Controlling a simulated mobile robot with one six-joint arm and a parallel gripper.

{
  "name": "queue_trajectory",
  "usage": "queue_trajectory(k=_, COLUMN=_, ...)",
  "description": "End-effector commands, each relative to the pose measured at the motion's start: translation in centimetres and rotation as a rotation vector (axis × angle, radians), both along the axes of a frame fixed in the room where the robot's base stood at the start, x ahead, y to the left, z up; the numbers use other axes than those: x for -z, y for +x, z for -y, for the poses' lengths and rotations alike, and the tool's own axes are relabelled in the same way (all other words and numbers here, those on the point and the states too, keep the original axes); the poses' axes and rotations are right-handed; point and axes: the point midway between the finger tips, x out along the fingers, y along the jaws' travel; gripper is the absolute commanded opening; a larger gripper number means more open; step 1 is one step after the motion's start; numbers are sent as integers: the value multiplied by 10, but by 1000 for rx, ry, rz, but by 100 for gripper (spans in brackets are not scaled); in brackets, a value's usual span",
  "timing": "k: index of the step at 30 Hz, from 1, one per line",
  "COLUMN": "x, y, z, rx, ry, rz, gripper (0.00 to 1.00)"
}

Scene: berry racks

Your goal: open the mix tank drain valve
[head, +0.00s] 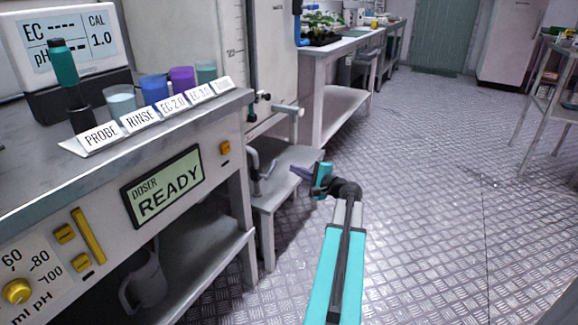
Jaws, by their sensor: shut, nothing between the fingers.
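A white tank with a graduated scale (236,50) stands behind the left bench; I take it for the mix tank. A pale outlet pipe (287,110) with dark fittings sticks out low at its right side, above a small grey stand. A grey bent pipe or lever (256,166) shows below it, by the bench end. I cannot tell which part is the drain valve handle or how it is set. My gripper (298,172) is shut and empty, pointing left over the stand's right edge, right of and below the outlet pipe, apart from it.
The left bench (212,112) holds a meter (72,50), several labelled cups and a doser panel (163,187) reading READY. The small grey stand (290,165) is low beneath my gripper. A plant bench (335,50) stands behind.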

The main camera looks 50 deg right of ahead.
Motion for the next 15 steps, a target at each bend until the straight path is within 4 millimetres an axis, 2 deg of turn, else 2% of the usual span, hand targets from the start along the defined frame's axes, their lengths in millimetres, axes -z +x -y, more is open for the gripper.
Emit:
queue_trajectory(k=1, x=-5, y=-10, z=-2, rx=1, ry=1, rz=0, gripper=0)
queue_trajectory(k=6, x=-8, y=-30, z=-4, rx=0, ry=1, rz=0, gripper=0)
queue_trajectory(k=15, x=-7, y=-40, z=-5, rx=-1, ry=0, rz=-1, gripper=0)
